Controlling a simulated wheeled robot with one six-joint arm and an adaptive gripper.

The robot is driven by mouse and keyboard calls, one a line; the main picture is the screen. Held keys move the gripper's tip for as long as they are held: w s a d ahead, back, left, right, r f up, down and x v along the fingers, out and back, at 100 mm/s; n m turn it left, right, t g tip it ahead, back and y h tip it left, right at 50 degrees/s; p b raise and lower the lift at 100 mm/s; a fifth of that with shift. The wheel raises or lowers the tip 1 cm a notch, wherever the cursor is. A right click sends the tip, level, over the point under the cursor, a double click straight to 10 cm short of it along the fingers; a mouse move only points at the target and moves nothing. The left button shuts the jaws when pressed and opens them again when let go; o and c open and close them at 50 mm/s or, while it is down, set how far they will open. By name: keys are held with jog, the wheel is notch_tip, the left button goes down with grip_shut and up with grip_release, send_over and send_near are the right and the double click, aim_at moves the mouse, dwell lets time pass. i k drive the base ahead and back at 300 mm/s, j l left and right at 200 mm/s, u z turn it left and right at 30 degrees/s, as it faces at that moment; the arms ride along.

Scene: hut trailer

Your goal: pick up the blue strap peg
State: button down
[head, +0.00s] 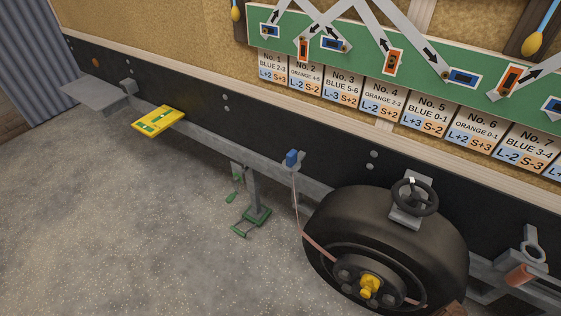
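The blue strap peg (291,158) is a small blue block on the grey rail (235,148) along the trailer's lower side, near the middle of the head view. It sits just left of and above the black wheel. A thin strap (297,205) hangs down from it and continues as a reddish band across the wheel. My gripper does not show in the head view.
The black wheel (335,215) with a yellow hub and a handwheel (414,197) stand to the right. A green-footed jack stand (253,214) is below left. The gravel floor (120,230) at lower left is clear.

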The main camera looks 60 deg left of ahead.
aim_at(291, 162)
jog(key=u, duration=2.15)
jog(key=i+j, duration=0.2)
jog(key=i+l+z, duration=0.05)
